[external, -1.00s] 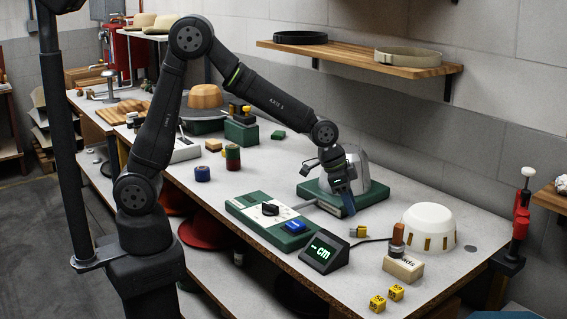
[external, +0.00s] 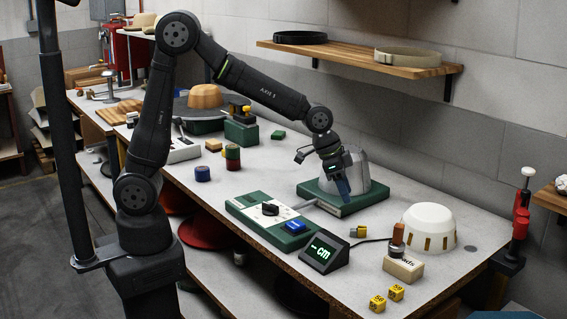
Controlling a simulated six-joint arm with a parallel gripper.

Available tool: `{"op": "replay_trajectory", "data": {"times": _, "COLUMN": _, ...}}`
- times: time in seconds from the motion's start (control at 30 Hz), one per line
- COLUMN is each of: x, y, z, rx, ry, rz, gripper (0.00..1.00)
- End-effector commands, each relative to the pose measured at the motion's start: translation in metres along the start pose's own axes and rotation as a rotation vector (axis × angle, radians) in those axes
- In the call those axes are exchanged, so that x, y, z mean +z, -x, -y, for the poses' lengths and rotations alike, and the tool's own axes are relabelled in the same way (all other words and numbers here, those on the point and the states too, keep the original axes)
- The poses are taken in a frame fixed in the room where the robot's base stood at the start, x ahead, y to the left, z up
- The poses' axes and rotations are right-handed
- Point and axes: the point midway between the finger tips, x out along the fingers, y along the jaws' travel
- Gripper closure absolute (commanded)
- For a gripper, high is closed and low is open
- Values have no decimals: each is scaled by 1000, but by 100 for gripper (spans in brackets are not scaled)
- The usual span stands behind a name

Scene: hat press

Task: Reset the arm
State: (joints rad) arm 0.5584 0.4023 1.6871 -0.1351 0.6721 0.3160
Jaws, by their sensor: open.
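My gripper (external: 344,190) hangs at the end of my arm, pointing down, in front of a grey dome-shaped block (external: 357,172) on a green base (external: 362,200). Its fingers overlap the dome in the picture, so I cannot tell whether they touch it. It is open, and I see nothing held in it. My arm reaches from its base at the left, up over the bench, then down to the right.
A white slotted dome (external: 428,228) is at right. Yellow cubes (external: 377,304) lie at the front. A wooden shelf (external: 360,60) juts from the wall.

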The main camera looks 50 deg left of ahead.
Motion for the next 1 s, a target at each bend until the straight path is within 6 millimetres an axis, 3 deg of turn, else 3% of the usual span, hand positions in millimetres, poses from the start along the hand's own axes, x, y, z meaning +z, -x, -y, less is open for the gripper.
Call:
{"op": "replay_trajectory", "data": {"times": 0.67, "x": 1, "y": -109, "z": 0, "rx": 1, "ry": 0, "rz": 1, "gripper": 57}}
{"op": "replay_trajectory", "data": {"times": 1.0, "x": -11, "y": -82, "z": 0, "rx": 0, "ry": -1, "rz": -1, "gripper": 57}}
